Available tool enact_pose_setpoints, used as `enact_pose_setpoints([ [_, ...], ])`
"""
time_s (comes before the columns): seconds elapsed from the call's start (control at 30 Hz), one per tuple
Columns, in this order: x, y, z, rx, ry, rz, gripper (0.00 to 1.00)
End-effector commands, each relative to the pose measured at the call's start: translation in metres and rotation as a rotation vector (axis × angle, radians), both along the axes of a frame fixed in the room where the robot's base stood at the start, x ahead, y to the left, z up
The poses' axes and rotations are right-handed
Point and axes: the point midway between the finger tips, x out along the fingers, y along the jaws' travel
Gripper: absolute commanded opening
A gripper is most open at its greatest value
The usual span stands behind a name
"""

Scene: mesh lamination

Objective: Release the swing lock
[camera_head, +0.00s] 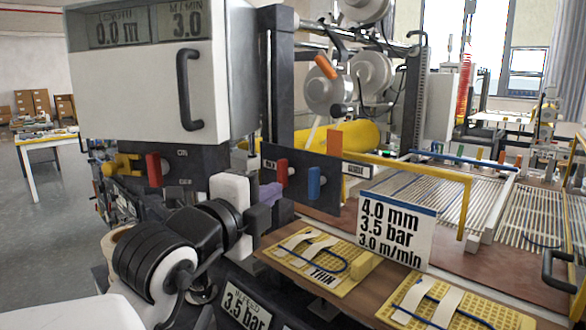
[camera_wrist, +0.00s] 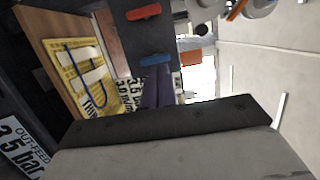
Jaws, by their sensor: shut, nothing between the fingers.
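My gripper (camera_head: 268,200) is shut and empty, in front of the dark lever panel; its purple-grey fingers (camera_wrist: 157,84) also show in the wrist view. The panel (camera_head: 300,188) carries a red lever (camera_head: 282,172) and a blue lever (camera_head: 314,182), both upright. An orange lever (camera_head: 334,142) stands at its right end, beside a small label too small to read. In the wrist view the red lever (camera_wrist: 144,12), blue lever (camera_wrist: 155,60) and an orange lever (camera_wrist: 190,57) lie ahead of the fingers, apart from them. I cannot tell which lever is the swing lock.
A white display box with a black handle (camera_head: 188,90) hangs at upper left, above another red lever (camera_head: 153,168). A yellow bar (camera_head: 410,167) crosses right of the panel.

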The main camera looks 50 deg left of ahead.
Motion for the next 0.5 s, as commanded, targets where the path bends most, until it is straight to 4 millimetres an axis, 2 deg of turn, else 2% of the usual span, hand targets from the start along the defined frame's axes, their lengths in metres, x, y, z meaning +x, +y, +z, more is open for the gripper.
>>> enact_pose_setpoints([
  [0.3, 0.003, 0.001, 0.001, -0.001, -0.004, -0.001, 0.0],
  [0.5, 0.029, 0.01, 0.004, -0.003, -0.003, -0.002, 0.0],
])
